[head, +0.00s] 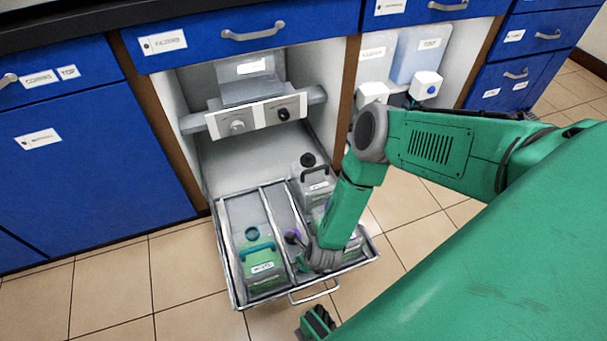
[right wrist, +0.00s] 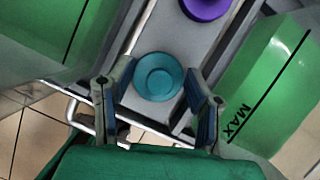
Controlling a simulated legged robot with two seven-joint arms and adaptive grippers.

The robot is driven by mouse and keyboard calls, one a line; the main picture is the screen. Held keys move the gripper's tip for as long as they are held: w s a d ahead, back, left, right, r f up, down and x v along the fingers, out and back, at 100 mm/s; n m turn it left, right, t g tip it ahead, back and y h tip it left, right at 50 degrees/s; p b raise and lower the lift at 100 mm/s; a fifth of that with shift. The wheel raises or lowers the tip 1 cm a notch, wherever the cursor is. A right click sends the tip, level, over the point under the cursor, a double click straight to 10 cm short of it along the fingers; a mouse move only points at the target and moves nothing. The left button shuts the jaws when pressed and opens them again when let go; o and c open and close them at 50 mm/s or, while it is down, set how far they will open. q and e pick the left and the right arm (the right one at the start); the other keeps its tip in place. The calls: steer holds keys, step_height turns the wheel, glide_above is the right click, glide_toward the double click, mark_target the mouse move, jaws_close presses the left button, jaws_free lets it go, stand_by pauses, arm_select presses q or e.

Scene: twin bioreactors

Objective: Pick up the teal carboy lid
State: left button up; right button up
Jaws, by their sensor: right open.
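The teal carboy lid (right wrist: 158,76) is a round cap with a recessed top. In the right wrist view it lies on the grey strip between two green carboys, and my right gripper hides it in the head view. My right gripper (right wrist: 160,88) is open, with one finger on each side of the lid. I cannot tell whether the fingers touch it. In the head view my right gripper (head: 301,263) is low over the drawer's middle strip. A carboy with a teal handle (head: 260,252) stands in the left compartment.
A purple lid (head: 292,236) lies on the same strip, just beyond the teal one; it also shows in the right wrist view (right wrist: 205,8). The pulled-out drawer (head: 237,291) has raised metal rims. A carboy with a dark handle (head: 316,184) stands in the right compartment.

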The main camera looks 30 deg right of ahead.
steer(key=c, duration=0.9)
steer(key=shift+c, duration=0.2)
